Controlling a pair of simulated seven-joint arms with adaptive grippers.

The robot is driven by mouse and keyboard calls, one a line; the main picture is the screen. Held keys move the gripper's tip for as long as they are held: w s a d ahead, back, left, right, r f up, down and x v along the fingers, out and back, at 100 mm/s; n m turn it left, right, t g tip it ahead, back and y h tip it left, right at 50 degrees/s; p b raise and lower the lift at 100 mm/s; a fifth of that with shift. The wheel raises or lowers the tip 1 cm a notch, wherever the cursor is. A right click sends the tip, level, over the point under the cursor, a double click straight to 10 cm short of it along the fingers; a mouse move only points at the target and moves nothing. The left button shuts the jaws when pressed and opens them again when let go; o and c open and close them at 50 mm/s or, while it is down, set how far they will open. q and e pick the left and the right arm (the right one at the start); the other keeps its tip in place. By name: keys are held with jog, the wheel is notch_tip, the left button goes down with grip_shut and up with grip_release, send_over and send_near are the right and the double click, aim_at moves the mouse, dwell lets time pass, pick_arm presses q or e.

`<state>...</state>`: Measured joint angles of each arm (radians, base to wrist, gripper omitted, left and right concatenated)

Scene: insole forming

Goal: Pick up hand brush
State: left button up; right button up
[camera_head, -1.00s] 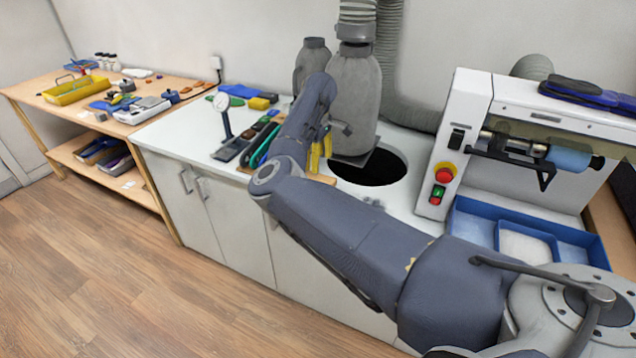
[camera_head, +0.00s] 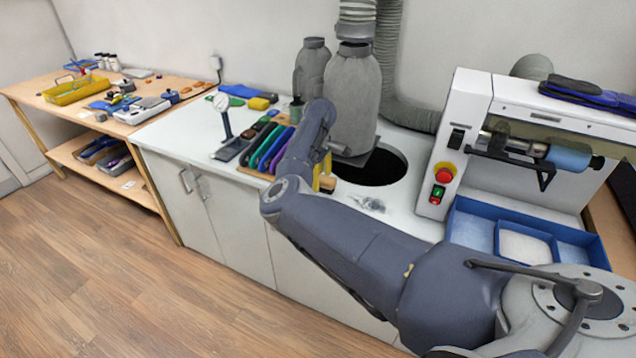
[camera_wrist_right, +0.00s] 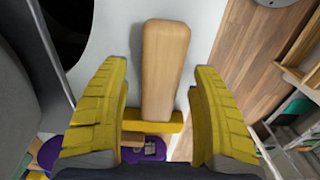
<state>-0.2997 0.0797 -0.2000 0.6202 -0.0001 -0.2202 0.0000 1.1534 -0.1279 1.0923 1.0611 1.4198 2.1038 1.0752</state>
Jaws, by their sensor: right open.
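The hand brush seems to be the wooden-handled piece (camera_wrist_right: 166,62) in the right wrist view. It lies on the white counter, between the yellow fingers of my right gripper (camera_wrist_right: 160,75). The fingers are open, with a gap on each side of the wood. A yellow bar crosses its near end; I cannot tell whether it belongs to it. In the head view, the wood (camera_head: 328,183) shows as a small patch at the counter's front edge, beside the yellow fingers. My right wrist hides most of it. My left gripper is not in view.
Several coloured tools (camera_head: 268,150) lie in a row left of my right wrist. Grey bottle-shaped canisters (camera_head: 352,100) and a dark round opening (camera_head: 385,168) are close behind. The white machine (camera_head: 462,135) stands to the right. The floor in front is clear.

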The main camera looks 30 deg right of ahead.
grip_shut()
dwell(0.5)
jog(key=shift+r, duration=0.15)
